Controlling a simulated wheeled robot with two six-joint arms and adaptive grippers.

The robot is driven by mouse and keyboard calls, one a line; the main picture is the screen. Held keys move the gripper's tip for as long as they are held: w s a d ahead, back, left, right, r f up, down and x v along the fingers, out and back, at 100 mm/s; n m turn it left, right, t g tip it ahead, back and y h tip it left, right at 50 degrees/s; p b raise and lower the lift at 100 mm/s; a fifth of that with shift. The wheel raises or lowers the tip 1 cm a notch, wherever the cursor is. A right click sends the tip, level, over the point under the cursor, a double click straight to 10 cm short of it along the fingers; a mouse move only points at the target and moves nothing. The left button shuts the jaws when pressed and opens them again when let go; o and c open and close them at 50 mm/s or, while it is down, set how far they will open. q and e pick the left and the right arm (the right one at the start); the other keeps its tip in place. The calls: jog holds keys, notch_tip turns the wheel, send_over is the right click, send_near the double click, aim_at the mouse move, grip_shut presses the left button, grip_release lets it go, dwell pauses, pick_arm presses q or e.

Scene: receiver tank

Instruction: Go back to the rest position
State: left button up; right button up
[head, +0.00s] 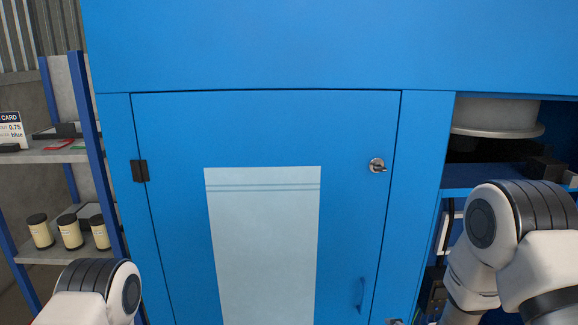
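My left arm shows only as a white and black joint at the lower left edge; its gripper is out of the picture. My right arm shows at the lower right, in front of the open bay; its gripper fingers cannot be made out. A large blue cabinet (330,45) stands straight ahead. Its blue door (265,130) is shut, with a black hinge (139,170) on the left, a round metal lock (377,166) at the upper right and a blue handle (361,293) lower down. A pale blank sheet (264,240) is on the door.
A shelf rack (85,120) at the left holds several dark-lidded jars (70,232) and a card (10,131). An open bay at the right holds a pale round tank part (497,116) above a blue shelf (480,178). My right arm is close to this bay.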

jog(key=s+f+n+g, duration=0.3)
jog(key=s+f+g, duration=0.1)
jog(key=s+f, duration=0.8)
jog(key=s+f+n+g, duration=0.2)
jog(key=s+n, duration=0.5)
jog(key=s, duration=0.4)
jog(key=s+f+n+g, duration=0.3)
jog(key=s+n+g, duration=0.2)
jog(key=s, duration=0.6)
jog(key=shift+s+n, duration=0.4)
jog(key=shift+n, duration=0.6)
jog(key=shift+d+f, duration=0.1)
jog(key=shift+w, duration=0.15)
